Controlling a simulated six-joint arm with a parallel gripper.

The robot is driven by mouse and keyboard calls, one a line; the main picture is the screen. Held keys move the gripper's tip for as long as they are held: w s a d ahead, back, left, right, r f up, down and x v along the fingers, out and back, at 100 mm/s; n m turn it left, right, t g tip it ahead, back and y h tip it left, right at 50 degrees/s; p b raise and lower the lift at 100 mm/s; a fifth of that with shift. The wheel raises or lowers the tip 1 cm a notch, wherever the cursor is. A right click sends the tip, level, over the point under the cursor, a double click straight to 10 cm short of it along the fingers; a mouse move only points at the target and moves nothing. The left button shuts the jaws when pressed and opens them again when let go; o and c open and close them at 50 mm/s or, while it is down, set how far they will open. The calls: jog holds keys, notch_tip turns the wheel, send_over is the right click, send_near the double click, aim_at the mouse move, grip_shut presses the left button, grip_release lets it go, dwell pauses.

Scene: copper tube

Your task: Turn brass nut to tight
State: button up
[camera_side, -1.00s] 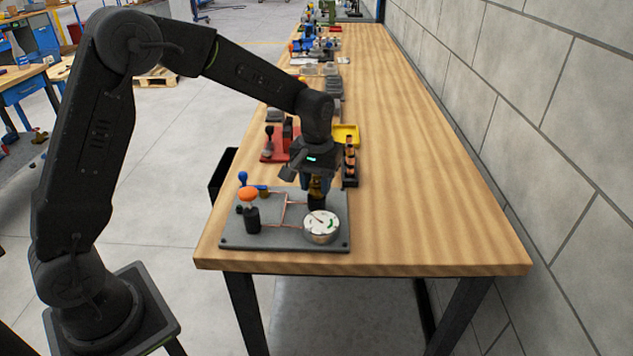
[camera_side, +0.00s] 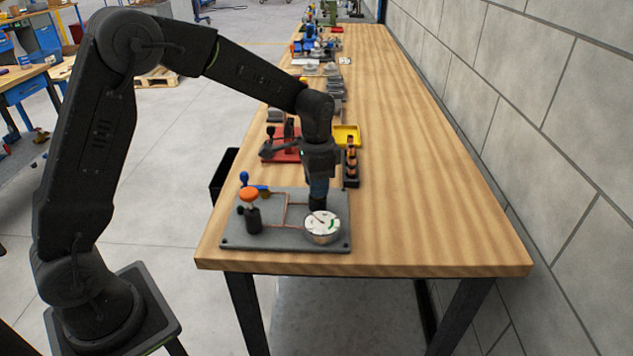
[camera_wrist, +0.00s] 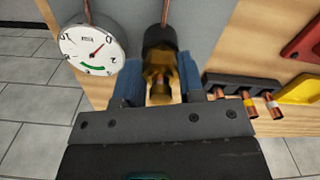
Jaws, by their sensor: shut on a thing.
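The brass nut (camera_wrist: 160,77) shows in the wrist view at the end of a dark cylindrical holder (camera_wrist: 158,38). My gripper (camera_wrist: 162,80) has its blue fingers on both sides of the nut and is shut on it. In the side view my gripper (camera_side: 318,188) points down at the back right of the grey plate (camera_side: 270,240), and it hides the nut there. A white dial gauge (camera_side: 322,225) with a needle and a green band sits at the plate's front right; it also shows in the wrist view (camera_wrist: 90,48).
An orange knob (camera_side: 248,194) on a black post stands on the plate's left. Behind are a dark rack (camera_side: 350,172) of copper pieces, a yellow tray (camera_side: 346,135) and a red fixture (camera_side: 283,150). The bench on the right is clear.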

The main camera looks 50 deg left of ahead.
jog(key=m, duration=0.6)
jog(key=shift+m, duration=0.3)
jog(key=m, duration=0.6)
jog(key=shift+w+a, duration=0.1)
jog(key=shift+w, duration=0.05)
jog(key=o, duration=0.9)
jog(key=shift+r, duration=0.1)
notch_tip(320, 180, up, 14)
jog(key=shift+f, duration=0.15)
